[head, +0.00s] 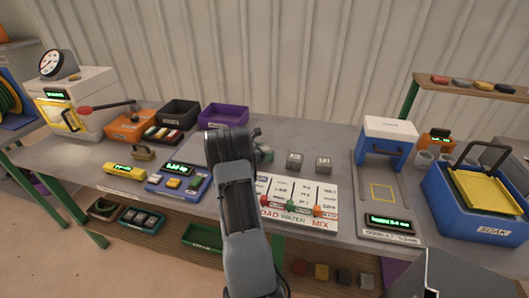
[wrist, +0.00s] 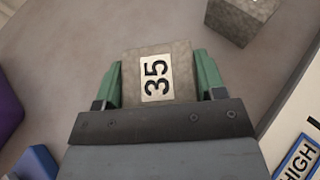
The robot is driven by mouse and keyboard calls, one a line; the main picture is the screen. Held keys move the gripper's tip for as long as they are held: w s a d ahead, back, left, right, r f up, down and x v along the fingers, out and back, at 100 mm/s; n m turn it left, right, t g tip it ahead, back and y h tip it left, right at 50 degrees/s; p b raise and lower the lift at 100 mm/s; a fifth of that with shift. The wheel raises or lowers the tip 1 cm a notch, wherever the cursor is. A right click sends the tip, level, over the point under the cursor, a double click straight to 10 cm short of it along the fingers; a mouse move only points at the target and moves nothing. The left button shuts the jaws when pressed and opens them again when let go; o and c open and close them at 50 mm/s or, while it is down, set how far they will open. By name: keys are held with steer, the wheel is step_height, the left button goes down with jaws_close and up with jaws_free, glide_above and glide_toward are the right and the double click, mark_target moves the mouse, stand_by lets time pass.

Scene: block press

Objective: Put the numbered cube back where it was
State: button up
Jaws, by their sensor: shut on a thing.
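A grey-brown cube (wrist: 140,68) with a white label reading 35 sits between the two green fingers of my gripper (wrist: 159,80) in the wrist view. My gripper is shut on it. In the head view my arm hides most of my gripper (head: 262,150). Another cube (wrist: 242,18) shows at the top of the wrist view. I cannot tell whether the held cube touches the tabletop.
A white board (head: 316,194) with sliders lies in front of the cubes. A purple bin (head: 224,116) and a black bin (head: 179,113) stand behind to the left. A blue press (head: 387,143) stands at right. Tabletop behind the cubes is clear.

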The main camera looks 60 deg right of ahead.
steer(key=shift+f, duration=0.2)
steer(key=o, duration=1.3)
